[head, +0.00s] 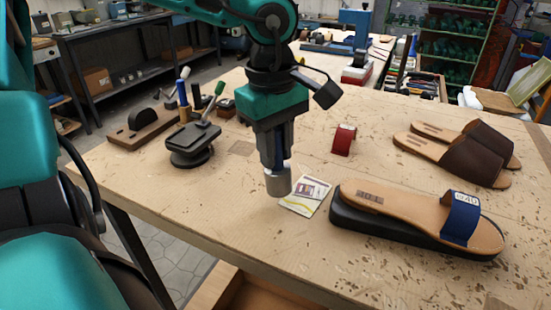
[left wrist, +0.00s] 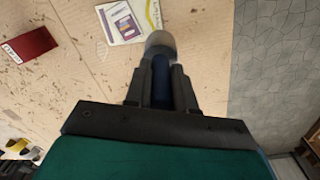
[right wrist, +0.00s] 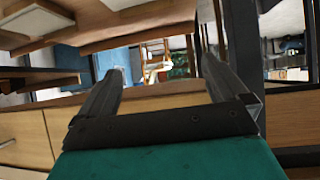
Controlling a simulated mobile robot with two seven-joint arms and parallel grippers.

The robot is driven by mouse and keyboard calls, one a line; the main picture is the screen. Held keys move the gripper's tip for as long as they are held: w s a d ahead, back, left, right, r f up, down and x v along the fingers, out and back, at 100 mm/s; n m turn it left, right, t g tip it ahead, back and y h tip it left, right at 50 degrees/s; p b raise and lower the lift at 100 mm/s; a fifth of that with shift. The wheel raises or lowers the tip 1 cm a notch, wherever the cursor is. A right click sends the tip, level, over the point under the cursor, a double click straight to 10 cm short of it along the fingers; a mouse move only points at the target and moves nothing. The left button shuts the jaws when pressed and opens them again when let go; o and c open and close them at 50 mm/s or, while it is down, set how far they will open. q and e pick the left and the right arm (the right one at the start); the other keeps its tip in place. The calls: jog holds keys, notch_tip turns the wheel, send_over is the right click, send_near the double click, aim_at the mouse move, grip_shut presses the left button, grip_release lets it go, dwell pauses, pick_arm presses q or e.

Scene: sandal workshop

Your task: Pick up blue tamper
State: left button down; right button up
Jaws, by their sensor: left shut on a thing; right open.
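The blue tamper (head: 278,181) has a blue handle and a grey metal cylinder head that points down. My left gripper (head: 273,160) is shut on its handle and holds it upright near the front edge of the workbench. The left wrist view shows the tamper's grey head (left wrist: 160,43) beyond the fingers, with the blue handle between them. The tamper's head looks a little above the bench, but I cannot tell the gap exactly. My right gripper (right wrist: 160,82) is open and empty, and shows only in the right wrist view.
A printed card (head: 305,196) lies right beside the tamper's head. A sandal with a blue strap (head: 461,218) stands on a black sole form to the right. A red block (head: 343,140), brown sandals (head: 470,158) and a tool stand (head: 193,144) are around. Wooden drawers (right wrist: 25,138) are near my right gripper.

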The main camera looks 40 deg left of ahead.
pick_arm(q)
notch_tip(320, 180, up, 17)
jog(key=p, duration=0.1)
jog(key=shift+p, duration=0.4)
jog(key=c, duration=1.5)
grip_release()
jog(key=shift+f, duration=0.1)
grip_shut()
